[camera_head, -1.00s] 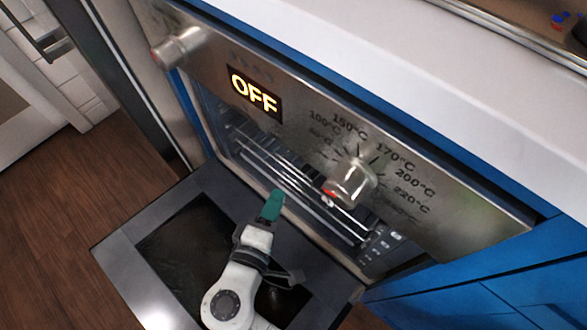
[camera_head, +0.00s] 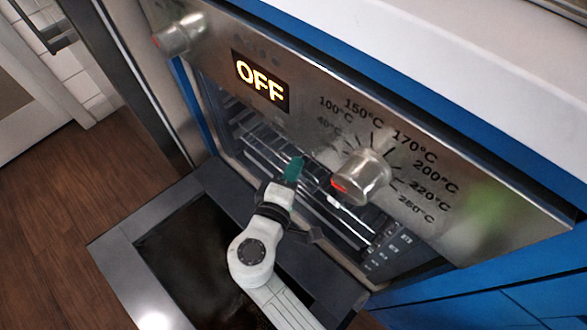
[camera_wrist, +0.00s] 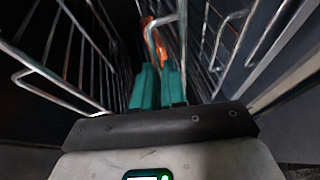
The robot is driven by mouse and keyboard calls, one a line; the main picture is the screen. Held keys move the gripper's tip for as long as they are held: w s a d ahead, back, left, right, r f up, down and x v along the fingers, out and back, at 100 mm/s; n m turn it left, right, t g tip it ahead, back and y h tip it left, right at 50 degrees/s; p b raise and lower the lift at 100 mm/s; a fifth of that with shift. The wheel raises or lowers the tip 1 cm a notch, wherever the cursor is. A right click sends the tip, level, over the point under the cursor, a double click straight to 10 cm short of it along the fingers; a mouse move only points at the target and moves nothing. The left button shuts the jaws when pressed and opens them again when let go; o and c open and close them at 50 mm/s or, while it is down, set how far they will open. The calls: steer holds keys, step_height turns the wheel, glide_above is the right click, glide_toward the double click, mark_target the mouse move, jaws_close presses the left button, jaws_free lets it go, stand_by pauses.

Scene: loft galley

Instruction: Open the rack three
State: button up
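The oven stands with its door (camera_head: 130,225) folded down and its cavity exposed. Wire racks (camera_head: 255,148) show inside, under the control panel; which one is rack three I cannot tell. My gripper (camera_head: 294,168) has teal fingers and is at the oven mouth, in front of the racks. In the wrist view, the two fingers of my gripper (camera_wrist: 159,72) point into the cavity with a narrow gap between them. A wire loop (camera_wrist: 166,20) and an orange piece (camera_wrist: 148,35) lie just beyond the tips. Whether the fingers touch or hold the wire is unclear.
The control panel (camera_head: 340,125) overhangs the opening, with an OFF display (camera_head: 260,80), a temperature knob (camera_head: 362,176) and a second knob (camera_head: 183,36). Blue cabinet fronts (camera_head: 470,305) are at lower right. Wooden floor (camera_head: 60,200) is free at left.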

jaws_close()
steer(key=shift+s, duration=0.1)
stand_by(1.2)
